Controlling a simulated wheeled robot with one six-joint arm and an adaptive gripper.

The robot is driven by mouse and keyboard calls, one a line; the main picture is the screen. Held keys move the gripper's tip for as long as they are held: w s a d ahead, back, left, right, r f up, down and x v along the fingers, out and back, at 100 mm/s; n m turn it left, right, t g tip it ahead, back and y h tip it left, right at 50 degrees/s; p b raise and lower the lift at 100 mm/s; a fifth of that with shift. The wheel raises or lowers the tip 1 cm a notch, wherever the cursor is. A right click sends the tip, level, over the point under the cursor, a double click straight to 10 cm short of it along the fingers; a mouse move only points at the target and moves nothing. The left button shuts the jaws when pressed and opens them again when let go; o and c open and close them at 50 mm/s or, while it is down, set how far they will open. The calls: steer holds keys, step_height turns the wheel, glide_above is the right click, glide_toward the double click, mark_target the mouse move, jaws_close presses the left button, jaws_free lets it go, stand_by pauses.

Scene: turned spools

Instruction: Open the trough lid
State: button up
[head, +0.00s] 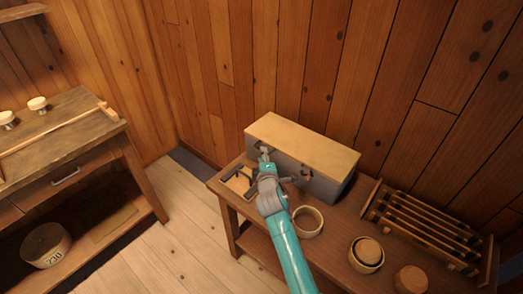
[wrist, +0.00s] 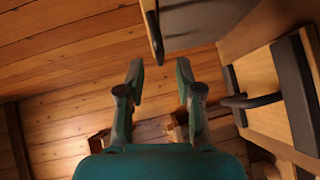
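The trough (head: 321,187) is a grey box on the wooden bench against the wall. Its pale wooden lid (head: 305,142) lies flat across the top and looks closed. Dark fittings show on the front face, partly hidden by my arm. My gripper (head: 264,157) is at the left part of the trough's front, close under the lid's front edge. In the wrist view, the fingers of my gripper (wrist: 161,72) are apart with nothing between them. A dark bar (wrist: 154,36) stands just beyond the fingertips; I cannot tell whether they touch it.
A pale panel (head: 238,183) with dark strips lies left of the trough; it also shows in the wrist view (wrist: 258,75). A wooden ring (head: 307,221), round wooden pots (head: 366,254) and a slatted rack (head: 425,228) occupy the bench (head: 335,262) to the right. Another workbench (head: 62,128) stands left.

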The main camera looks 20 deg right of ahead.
steer(key=shift+x, duration=2.3)
jaws_close()
